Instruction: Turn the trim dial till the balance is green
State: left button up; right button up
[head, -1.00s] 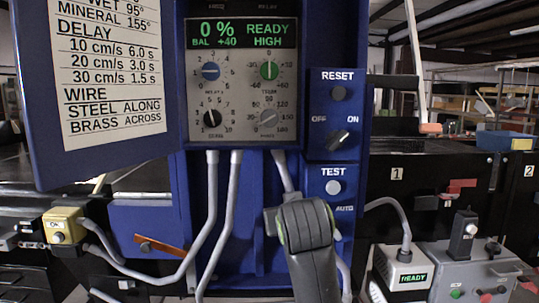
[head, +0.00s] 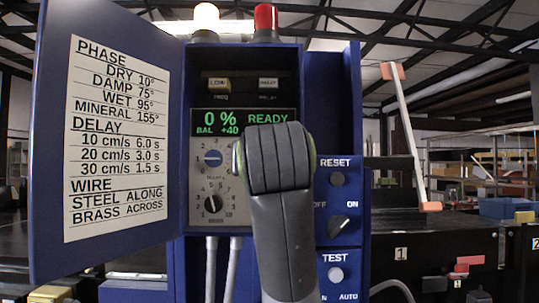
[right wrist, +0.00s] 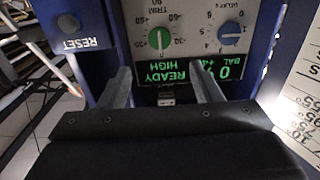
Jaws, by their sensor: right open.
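The trim dial (right wrist: 159,38) is a round green knob with a pale pointer line, in the right wrist view, which shows the panel upside down. My right gripper (right wrist: 162,78) is open and empty. Its two fingers reach toward the panel on either side of the display, apart from the dial. In the head view my right arm hides the dial. The display (head: 243,122) reads 0 %, BAL +40 and READY in green letters. HIGH shows on the display in the right wrist view (right wrist: 165,72). My left gripper is not in view.
A blue delay knob (head: 212,158) and a black knob (head: 213,203) sit left of my arm. RESET button (head: 337,179), OFF/ON switch (head: 339,225) and TEST button (head: 336,273) are at the right. The blue cabinet door (head: 110,130) stands open at the left.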

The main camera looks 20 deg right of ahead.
jog(key=p+x, duration=0.5)
jog(key=x, duration=0.8)
jog(key=shift+w, duration=0.25)
jog(key=shift+d+f, duration=0.1)
jog(key=shift+c, duration=0.2)
jog(key=c, duration=0.9)
